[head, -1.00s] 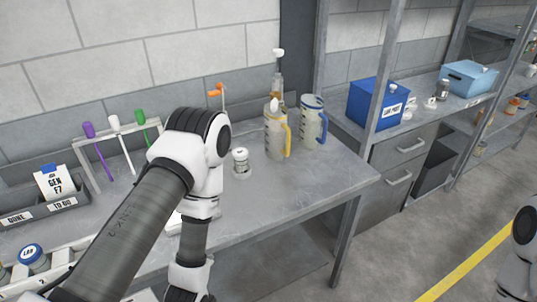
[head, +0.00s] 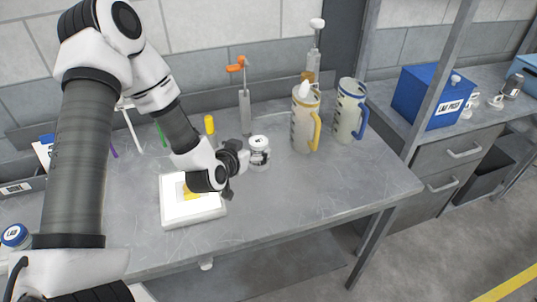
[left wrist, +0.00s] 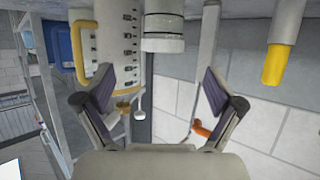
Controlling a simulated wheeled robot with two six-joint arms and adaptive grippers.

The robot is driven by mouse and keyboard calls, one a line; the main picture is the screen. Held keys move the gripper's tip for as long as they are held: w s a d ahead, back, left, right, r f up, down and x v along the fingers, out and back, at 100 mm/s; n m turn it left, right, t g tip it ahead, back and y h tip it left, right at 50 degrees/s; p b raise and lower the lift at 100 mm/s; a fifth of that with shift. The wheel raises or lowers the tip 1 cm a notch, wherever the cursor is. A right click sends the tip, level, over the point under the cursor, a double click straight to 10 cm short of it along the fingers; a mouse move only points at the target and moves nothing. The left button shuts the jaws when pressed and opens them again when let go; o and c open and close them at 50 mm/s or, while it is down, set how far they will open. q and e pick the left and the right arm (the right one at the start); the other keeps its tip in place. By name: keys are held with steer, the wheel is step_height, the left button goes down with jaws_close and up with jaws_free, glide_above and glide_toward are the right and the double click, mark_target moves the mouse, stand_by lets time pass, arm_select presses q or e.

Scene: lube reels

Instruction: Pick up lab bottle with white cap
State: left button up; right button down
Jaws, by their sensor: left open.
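The lab bottle with a white cap (head: 259,150) stands upright on the grey bench in the head view. My left gripper (head: 238,170) is low over the bench just left of it, pointing toward it. In the left wrist view, which looks upside down, the bottle (left wrist: 162,28) is at the top centre, ahead of the spread fingers of the left gripper (left wrist: 155,85). The fingers are open and empty. The bottle's far end is cut off by the frame. My right gripper is not in view.
A yellow-handled jug (head: 304,120) and a blue-handled jug (head: 348,112) stand right of the bottle. A stand with an orange clamp (head: 244,105) is behind it. A yellow-capped tube (head: 209,124) and a white square plate (head: 180,212) are left. Bench space in front is clear.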

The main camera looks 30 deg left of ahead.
mark_target(258, 142)
arm_select(q)
steer(key=shift+w+f, duration=0.3)
steer(key=shift+f, duration=0.15)
steer(key=shift+w+d+r+p, duration=0.1)
steer(key=shift+w+r+p, duration=0.25)
steer(key=shift+w+p, duration=0.15)
steer(key=x, duration=0.2)
steer(key=a+p+x, duration=0.1)
steer(key=x, duration=0.2)
steer(key=shift+f+p, duration=0.2)
steer(key=shift+p, duration=0.1)
steer(key=shift+w+f, duration=0.15)
steer(key=shift+w, duration=0.15)
steer(key=shift+s+d, duration=0.15)
steer(key=shift+s, duration=0.15)
steer(key=c, duration=1.7)
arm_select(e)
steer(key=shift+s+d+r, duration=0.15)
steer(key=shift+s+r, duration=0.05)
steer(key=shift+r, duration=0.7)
